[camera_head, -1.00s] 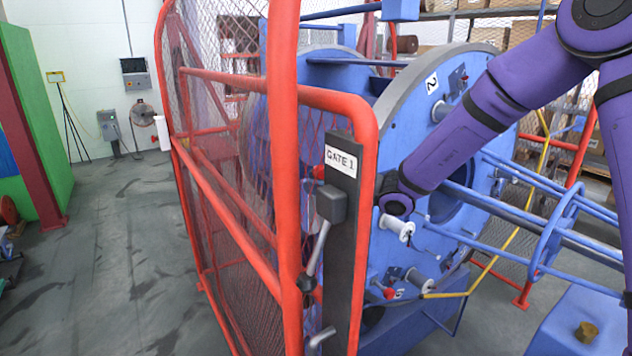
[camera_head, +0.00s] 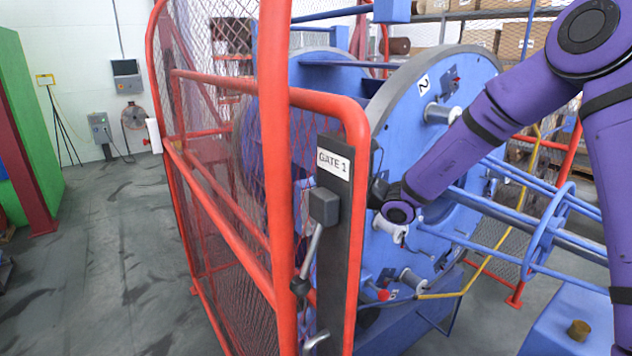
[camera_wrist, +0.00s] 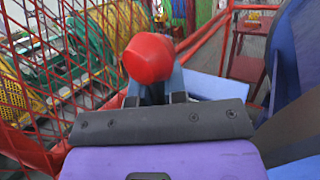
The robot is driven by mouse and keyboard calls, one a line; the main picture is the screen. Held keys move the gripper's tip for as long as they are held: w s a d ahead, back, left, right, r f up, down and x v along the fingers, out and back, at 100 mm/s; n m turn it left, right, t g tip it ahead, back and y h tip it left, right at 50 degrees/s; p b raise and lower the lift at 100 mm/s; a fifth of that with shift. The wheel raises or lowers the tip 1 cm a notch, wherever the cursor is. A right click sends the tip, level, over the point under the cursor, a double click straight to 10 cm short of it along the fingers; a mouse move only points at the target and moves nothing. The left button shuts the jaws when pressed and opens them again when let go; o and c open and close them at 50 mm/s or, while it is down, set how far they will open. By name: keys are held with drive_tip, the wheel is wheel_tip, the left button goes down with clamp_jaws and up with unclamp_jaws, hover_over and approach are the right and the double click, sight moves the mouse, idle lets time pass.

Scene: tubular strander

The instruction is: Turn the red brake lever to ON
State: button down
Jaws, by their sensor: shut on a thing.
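The rounded red knob (camera_wrist: 148,57) of a lever is between the fingers of my gripper (camera_wrist: 158,88) in the wrist view. My gripper is shut on it; the fingers and mount hide the rest of the lever, and no ON marking shows. In the head view my gripper (camera_head: 378,190) is beside the blue disc (camera_head: 400,135), just right of the gate's dark plate. The knob it holds cannot be made out there.
The red gate frame (camera_head: 275,150) with its GATE 1 plate (camera_head: 334,163) stands close to the left of my gripper. White spools (camera_head: 438,113) sit on the disc. Blue bars run off to the right. The floor (camera_head: 115,260) at left is mostly clear.

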drive_tip(key=shift+w+d+r+m+t+y, duration=0.1)
drive_tip(key=shift+w+d+m+t+y, duration=0.1)
drive_tip(key=shift+w+d+m+t, duration=0.7)
drive_tip(key=shift+w+d+r+m+t+y, duration=0.2)
drive_tip(key=shift+d+m+t, duration=0.45)
drive_tip(key=shift+m, duration=0.8)
drive_tip(key=shift+w+d+r+m+t+y, duration=0.1)
drive_tip(key=shift+w+d+m+t+y, duration=0.1)
drive_tip(key=shift+w+d+m+t, duration=0.7)
drive_tip(key=shift+s+a+f+m, duration=0.1)
drive_tip(key=shift+s+m, duration=0.15)
drive_tip(key=shift+s, duration=0.05)
drive_tip(key=c, duration=1.2)
unclamp_jaws()
drive_tip(key=shift+o, duration=0.2)
drive_tip(key=shift+s+f, duration=0.1)
drive_tip(key=shift+f, duration=0.15)
drive_tip(key=shift+s+g, duration=0.1)
drive_tip(key=shift+g, duration=0.15)
